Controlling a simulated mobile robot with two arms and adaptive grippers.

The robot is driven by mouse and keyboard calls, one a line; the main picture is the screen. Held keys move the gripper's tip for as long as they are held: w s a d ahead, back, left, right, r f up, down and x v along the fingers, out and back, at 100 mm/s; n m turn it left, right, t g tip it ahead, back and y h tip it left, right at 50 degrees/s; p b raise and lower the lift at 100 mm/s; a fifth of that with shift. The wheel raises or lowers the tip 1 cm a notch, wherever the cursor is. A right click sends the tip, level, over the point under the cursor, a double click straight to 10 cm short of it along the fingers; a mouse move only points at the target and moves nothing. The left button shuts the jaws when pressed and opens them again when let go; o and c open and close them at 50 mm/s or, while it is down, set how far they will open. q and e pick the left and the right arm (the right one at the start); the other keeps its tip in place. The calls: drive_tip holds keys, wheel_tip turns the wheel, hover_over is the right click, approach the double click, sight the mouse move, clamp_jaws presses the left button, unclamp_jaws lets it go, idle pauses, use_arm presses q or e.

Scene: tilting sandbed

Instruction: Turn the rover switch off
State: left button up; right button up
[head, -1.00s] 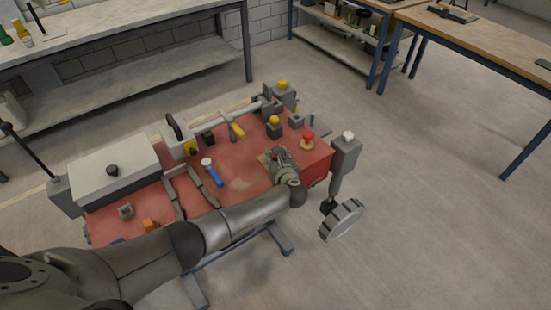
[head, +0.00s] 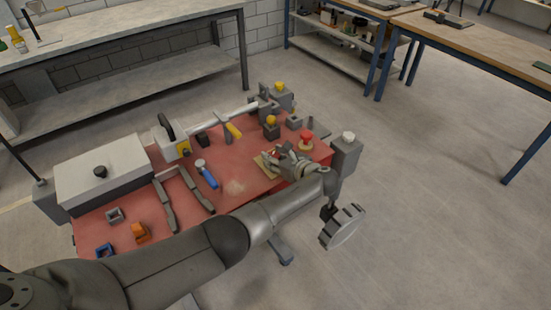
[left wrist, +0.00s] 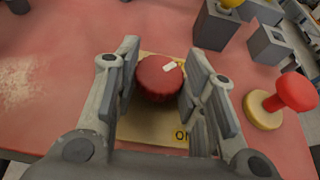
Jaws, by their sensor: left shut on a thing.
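The rover switch is a round red knob (left wrist: 161,80) with a white mark on its upper right edge. It sits on a beige plate (left wrist: 150,135) whose visible label, partly hidden by a finger, starts with "O". In the head view the plate (head: 262,168) lies on the red bed, partly under my gripper. My left gripper (left wrist: 160,84) has one finger on each side of the knob and is shut on it; it also shows in the head view (head: 277,157). My right gripper is in neither view.
A red mushroom button (left wrist: 294,92) on a beige base stands right of the knob. Grey blocks (left wrist: 215,25) stand behind it. A toothed wheel (head: 343,227) hangs beyond the bed's right end.

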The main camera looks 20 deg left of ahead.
use_arm(q)
drive_tip(key=o, duration=1)
drive_tip(key=v, duration=1.2)
